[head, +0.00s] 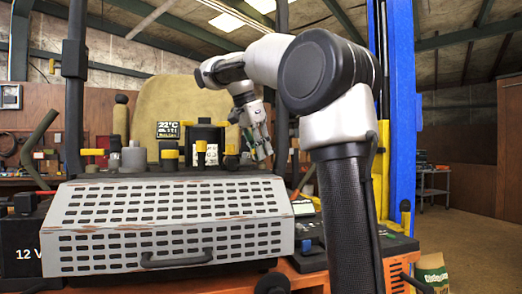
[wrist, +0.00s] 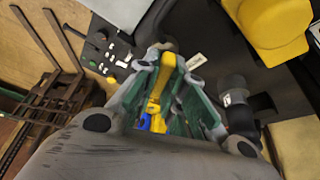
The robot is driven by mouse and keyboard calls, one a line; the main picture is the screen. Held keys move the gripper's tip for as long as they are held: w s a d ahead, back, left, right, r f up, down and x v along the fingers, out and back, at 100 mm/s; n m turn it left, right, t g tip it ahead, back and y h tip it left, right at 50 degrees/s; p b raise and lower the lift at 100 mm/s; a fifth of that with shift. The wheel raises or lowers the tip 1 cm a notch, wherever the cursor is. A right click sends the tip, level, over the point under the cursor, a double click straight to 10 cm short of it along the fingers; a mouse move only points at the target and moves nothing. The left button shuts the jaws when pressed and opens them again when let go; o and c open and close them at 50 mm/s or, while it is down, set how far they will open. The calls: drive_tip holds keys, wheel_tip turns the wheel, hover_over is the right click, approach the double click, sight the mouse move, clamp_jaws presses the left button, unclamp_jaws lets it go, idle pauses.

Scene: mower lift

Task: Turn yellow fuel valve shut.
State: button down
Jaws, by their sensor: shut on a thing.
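The yellow fuel valve handle (wrist: 167,76) shows in the wrist view as a narrow yellow lever between my fingers. My gripper (wrist: 172,64) has green-padded fingers closed on it from both sides. Yellow and blue parts show lower down between the fingers. In the head view my gripper (head: 263,154) points down behind the right end of the grey slotted cover. The valve cannot be made out there, and the gripper hides that spot.
The grey slotted cover (head: 168,228) with a dark handle fills the front. Yellow-capped parts and a small display (head: 168,130) stand behind it. A dark control panel (wrist: 105,50) is at upper left in the wrist view. A large yellow part (wrist: 268,22) is close at upper right.

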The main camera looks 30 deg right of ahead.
drive_tip(key=shift+m+g, duration=0.8)
drive_tip(key=shift+m, duration=1.4)
drive_tip(key=c, duration=1.5)
unclamp_jaws()
